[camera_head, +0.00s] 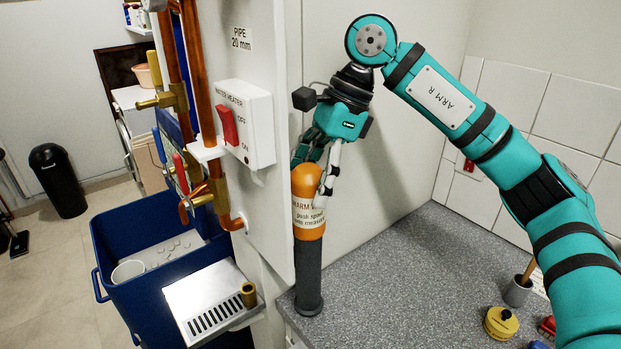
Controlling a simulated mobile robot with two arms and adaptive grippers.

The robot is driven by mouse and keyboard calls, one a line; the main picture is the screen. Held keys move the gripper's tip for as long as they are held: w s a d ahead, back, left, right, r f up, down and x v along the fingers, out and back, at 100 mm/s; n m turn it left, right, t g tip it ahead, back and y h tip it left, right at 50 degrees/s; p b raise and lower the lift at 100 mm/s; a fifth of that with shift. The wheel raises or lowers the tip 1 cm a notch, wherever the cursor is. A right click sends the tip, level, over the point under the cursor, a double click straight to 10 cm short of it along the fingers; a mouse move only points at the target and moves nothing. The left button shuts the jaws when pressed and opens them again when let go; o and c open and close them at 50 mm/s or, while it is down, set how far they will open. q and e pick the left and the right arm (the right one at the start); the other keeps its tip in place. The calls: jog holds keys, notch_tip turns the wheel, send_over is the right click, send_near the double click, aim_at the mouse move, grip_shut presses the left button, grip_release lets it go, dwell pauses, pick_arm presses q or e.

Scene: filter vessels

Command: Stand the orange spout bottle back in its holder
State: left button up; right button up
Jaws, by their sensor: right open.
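The orange spout bottle (308,232) is upright at the wall's corner, with a white printed label around its middle. A dark grey upright tube (308,275) with a wider foot is directly under the orange part and in line with it. It looks like the holder, but I cannot tell how deep the bottle sits in it. My right gripper (314,175) is open at the top of the bottle, with fingers on either side of it. My left gripper is out of view.
The white wall with a water heater switch box (259,125) and copper pipes (200,75) stands close left. A metal drip tray (213,300) and a blue bin (125,305) are below.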

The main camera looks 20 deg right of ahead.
jog(key=v, duration=1.1)
jog(key=shift+r, duration=0.25)
